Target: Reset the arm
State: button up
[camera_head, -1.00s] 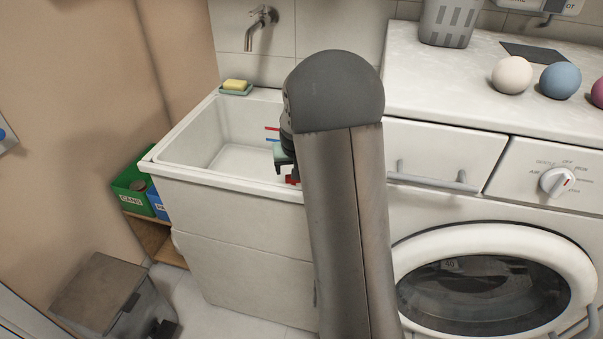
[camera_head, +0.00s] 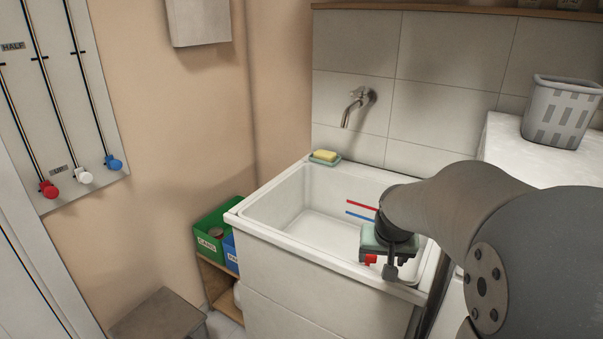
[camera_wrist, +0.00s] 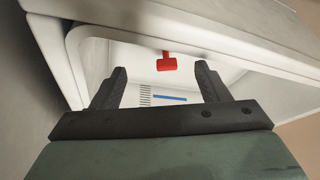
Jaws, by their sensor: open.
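My gripper (camera_head: 389,268) is over the front right part of the white sink (camera_head: 262,226), close to its front rim. In the wrist view my gripper (camera_wrist: 162,75) has its two black fingers spread wide with nothing between them. Beyond the fingers, the wrist view shows a pale interior with a red piece (camera_wrist: 166,61) near the rim and a blue strip (camera_wrist: 170,98). My arm fills the lower right of the head view and hides the sink's right end.
A yellow soap on a green dish (camera_head: 325,157) sits at the sink's back left corner. A tap (camera_head: 357,106) juts from the tiled wall. A grey basket (camera_head: 561,112) stands on the white counter at right. Green (camera_head: 213,236) and blue bins are left of the sink.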

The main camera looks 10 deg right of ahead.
jog(key=s+a+r+n+g+p, duration=0.2)
jog(key=s+a+r+p, duration=0.1)
jog(key=s+a, duration=0.4)
jog(key=s+a+r+n+g+y+p, duration=0.1)
jog(key=s+a+p, duration=0.5)
jog(key=s, duration=0.7)
notch_tip(320, 180, up, 2)
jog(key=shift+s+a+r+n+g+y, duration=0.2)
jog(key=shift+a+n+g+y, duration=0.1)
jog(key=shift+a+n+g, duration=0.3)
